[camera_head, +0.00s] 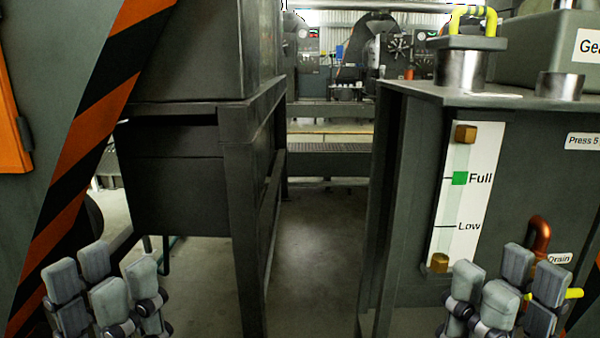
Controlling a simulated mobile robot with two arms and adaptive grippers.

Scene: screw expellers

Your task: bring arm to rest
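My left gripper (110,290) is at the bottom left of the head view, fingers pointing up, in front of the orange-and-black striped panel. Its fingers are spread apart with nothing seen between them. My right gripper (505,290) is at the bottom right, in front of the lower part of the grey gearbox tank. Its fingers are also apart and nothing shows between them. Both wrists and arms are cut off by the bottom edge.
A level gauge (462,200) marked Full and Low is on the tank (400,150). A brown drain pipe (540,235) and yellow handle (574,293) are by my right gripper. A striped panel (90,130) and dark metal stand (240,200) are left. Clear floor (315,240) lies between.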

